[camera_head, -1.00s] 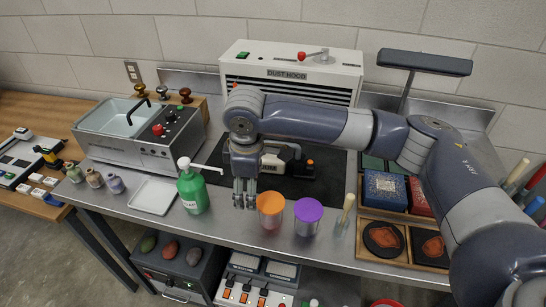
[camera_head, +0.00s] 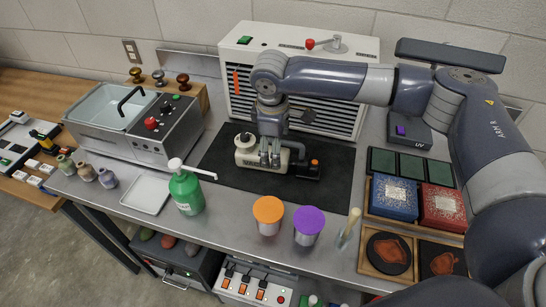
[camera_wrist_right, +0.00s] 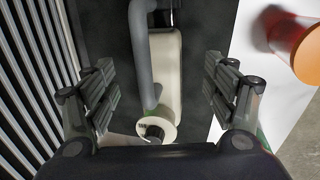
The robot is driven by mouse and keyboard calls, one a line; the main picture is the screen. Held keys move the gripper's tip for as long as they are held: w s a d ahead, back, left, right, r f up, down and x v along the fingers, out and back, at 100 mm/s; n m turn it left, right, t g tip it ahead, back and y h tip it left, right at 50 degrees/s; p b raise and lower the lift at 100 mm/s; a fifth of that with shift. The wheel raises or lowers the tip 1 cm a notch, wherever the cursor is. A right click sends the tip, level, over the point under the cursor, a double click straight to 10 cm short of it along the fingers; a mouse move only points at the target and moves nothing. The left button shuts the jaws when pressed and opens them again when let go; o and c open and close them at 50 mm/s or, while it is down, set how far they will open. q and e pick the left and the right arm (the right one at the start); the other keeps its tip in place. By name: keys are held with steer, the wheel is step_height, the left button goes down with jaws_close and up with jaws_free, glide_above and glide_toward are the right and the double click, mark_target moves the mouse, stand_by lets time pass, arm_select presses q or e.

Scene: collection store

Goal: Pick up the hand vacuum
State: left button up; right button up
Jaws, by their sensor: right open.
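The hand vacuum (camera_head: 247,159) has a cream body, a grey handle and a dark end with an orange spot. It lies on a black mat (camera_head: 222,172) in front of the dust hood. My right gripper (camera_head: 276,157) is over the vacuum and partly hides it in the head view. In the right wrist view the vacuum's cream body (camera_wrist_right: 167,85) lies between the two spread fingers of my right gripper (camera_wrist_right: 160,75), with a gap on each side. The gripper is open and holds nothing. My left gripper is not in view.
The dust hood (camera_head: 338,60) stands close behind the mat. In front are a green pump bottle (camera_head: 186,193), an orange-lidded jar (camera_head: 268,212) and a purple-lidded jar (camera_head: 308,224). Boxes in a wooden tray (camera_head: 369,268) are at right. A steel basin unit (camera_head: 135,142) is at left.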

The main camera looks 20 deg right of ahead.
steer(key=f, duration=0.2)
steer(key=w+f+p, duration=0.1)
steer(key=f, duration=0.1)
steer(key=shift+w+a+f+p, duration=0.15)
steer(key=shift+w+p, duration=0.05)
steer(key=shift+p, duration=0.1)
steer(key=shift+w+f, duration=0.1)
steer(key=shift+f, duration=0.3)
steer(key=shift+r, duration=0.1)
steer(key=c, duration=1.6)
steer(key=shift+r, duration=0.15)
steer(key=shift+c, duration=1)
step_height(320, 180, up, 10)
steer(key=shift+f+b, duration=0.15)
steer(key=shift+b, duration=0.95)
jaws_close()
